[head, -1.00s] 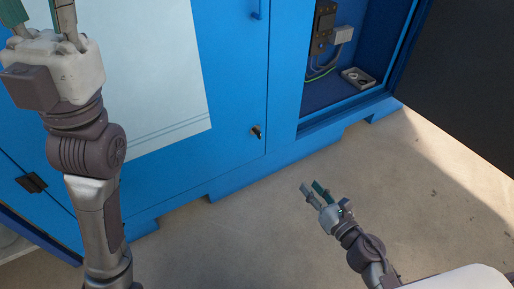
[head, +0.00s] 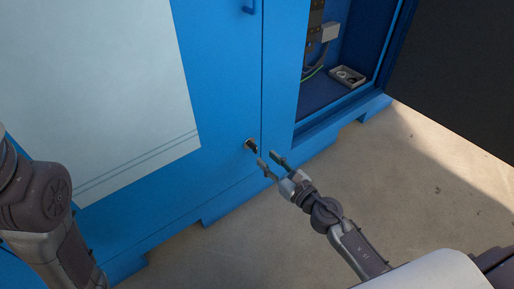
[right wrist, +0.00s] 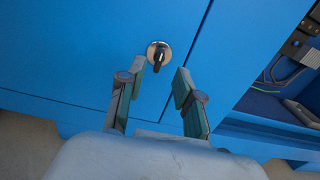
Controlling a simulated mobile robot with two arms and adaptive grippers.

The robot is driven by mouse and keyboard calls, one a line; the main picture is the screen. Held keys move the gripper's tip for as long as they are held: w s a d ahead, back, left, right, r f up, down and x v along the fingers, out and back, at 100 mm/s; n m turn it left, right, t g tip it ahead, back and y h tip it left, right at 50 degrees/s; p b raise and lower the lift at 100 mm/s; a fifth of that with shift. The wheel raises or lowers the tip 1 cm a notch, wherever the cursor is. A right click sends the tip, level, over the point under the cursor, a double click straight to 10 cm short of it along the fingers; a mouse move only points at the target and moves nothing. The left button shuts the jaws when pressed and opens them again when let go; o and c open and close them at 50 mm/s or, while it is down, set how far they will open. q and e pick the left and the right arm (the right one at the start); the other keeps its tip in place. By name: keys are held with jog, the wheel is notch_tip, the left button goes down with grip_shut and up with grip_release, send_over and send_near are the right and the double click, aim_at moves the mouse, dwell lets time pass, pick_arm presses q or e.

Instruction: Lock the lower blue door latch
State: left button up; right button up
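The lower latch (head: 250,145) is a small round metal disc with a dark handle, low on the blue door (head: 222,100) near its right edge. In the right wrist view the latch (right wrist: 158,55) lies just beyond the fingertips, its black handle pointing downward. My right gripper (head: 271,164) is open and empty, close in front of and slightly below the latch. In the right wrist view its two fingers (right wrist: 160,88) stand apart, with the latch ahead of the gap, nearer the left finger. My left arm shows at the lower left of the head view, but its gripper is out of view.
An open compartment (head: 340,100) with wiring and a small grey tray (head: 347,76) is right of the blue door. A dark panel (head: 455,75) stands at the far right. A blue handle (head: 249,7) is higher on the door. The floor (head: 400,190) in front is clear.

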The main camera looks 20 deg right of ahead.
jog(key=x, duration=0.5)
jog(key=shift+w+a, duration=0.1)
jog(key=shift+w, duration=0.2)
grip_shut()
